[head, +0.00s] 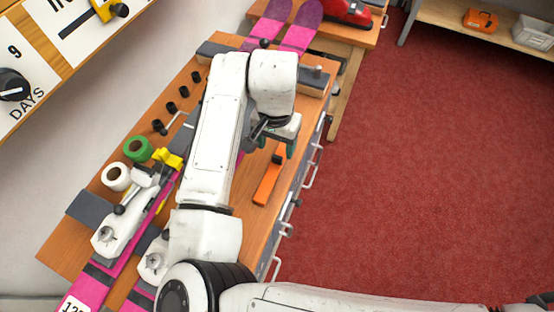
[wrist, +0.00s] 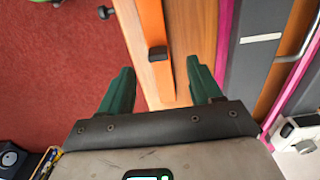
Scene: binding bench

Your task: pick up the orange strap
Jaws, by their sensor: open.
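The orange strap (head: 266,184) lies on the wooden bench top (head: 225,225), near its right edge, with a dark piece at its far end. In the wrist view the strap (wrist: 151,22) runs down the picture between my two green fingers, with a small black block on it. My gripper (head: 287,136) is over the bench near the strap's far end. In the wrist view my gripper (wrist: 160,66) is open and empty, one finger to each side of the strap. I cannot tell how high the fingertips are above it.
Pink skis (head: 92,283) in clamps (head: 124,228) lie along the bench's left part. Green (head: 137,149) and white (head: 116,177) rolls stand at the left, with several black knobs beyond. Drawer handles line the bench's right side. Red floor (head: 420,170) to the right is clear.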

